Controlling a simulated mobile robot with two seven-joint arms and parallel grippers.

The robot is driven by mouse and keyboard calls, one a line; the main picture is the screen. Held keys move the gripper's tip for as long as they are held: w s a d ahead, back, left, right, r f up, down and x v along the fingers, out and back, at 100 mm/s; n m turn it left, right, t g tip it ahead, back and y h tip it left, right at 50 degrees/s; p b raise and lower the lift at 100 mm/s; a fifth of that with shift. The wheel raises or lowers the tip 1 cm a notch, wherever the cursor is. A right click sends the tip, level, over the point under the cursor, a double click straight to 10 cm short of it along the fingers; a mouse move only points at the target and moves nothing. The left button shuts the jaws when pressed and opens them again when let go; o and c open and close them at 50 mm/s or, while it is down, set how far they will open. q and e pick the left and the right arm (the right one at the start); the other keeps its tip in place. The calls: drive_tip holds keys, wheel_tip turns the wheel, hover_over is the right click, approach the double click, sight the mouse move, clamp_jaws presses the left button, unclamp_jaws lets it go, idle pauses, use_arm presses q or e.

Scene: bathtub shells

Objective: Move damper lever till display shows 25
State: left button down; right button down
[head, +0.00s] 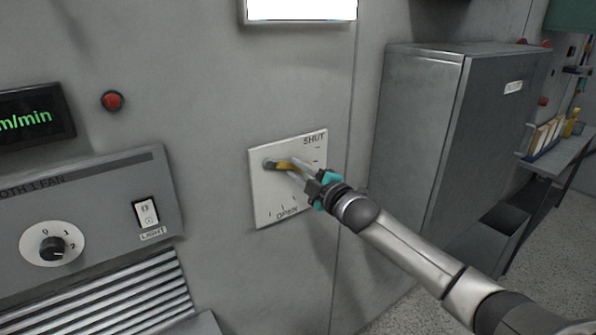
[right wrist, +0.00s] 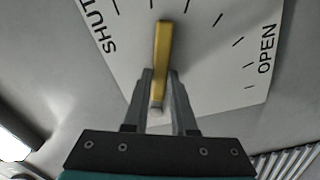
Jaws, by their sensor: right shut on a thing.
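The damper lever (head: 284,166) is yellow with a grey pivot at its left end. It sits on a white plate (head: 268,203) marked SHUT at the top and OPEN at the bottom, and points right, between the two words. My right gripper (head: 303,172) is shut on the lever's outer end. In the right wrist view the gripper's fingers (right wrist: 158,80) stand on either side of the yellow lever (right wrist: 163,50). The display (head: 30,117) at the left edge shows green "m/min"; its number is cut off by the picture edge. My left gripper is not in view.
A fan panel (head: 100,195) with a rotary knob (head: 52,248) and a light switch (head: 147,212) is at the left. A red button (head: 112,101) is above it. A grey cabinet (head: 415,130) stands to the right of the plate. The wall around the plate is clear.

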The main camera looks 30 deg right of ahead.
drive_tip(key=f+m+p, duration=0.1)
drive_tip(key=m, duration=0.1)
drive_tip(key=a+f+m, duration=0.1)
drive_tip(key=m, duration=0.1)
drive_tip(key=shift+a+p, duration=0.1)
drive_tip(key=shift+p, duration=0.25)
drive_tip(key=c, duration=0.7)
unclamp_jaws()
drive_tip(key=shift+s, duration=0.2)
drive_tip(key=s, duration=1)
drive_tip(key=s+d, duration=0.1)
drive_tip(key=s, duration=0.4)
drive_tip(key=shift+d, duration=0.1)
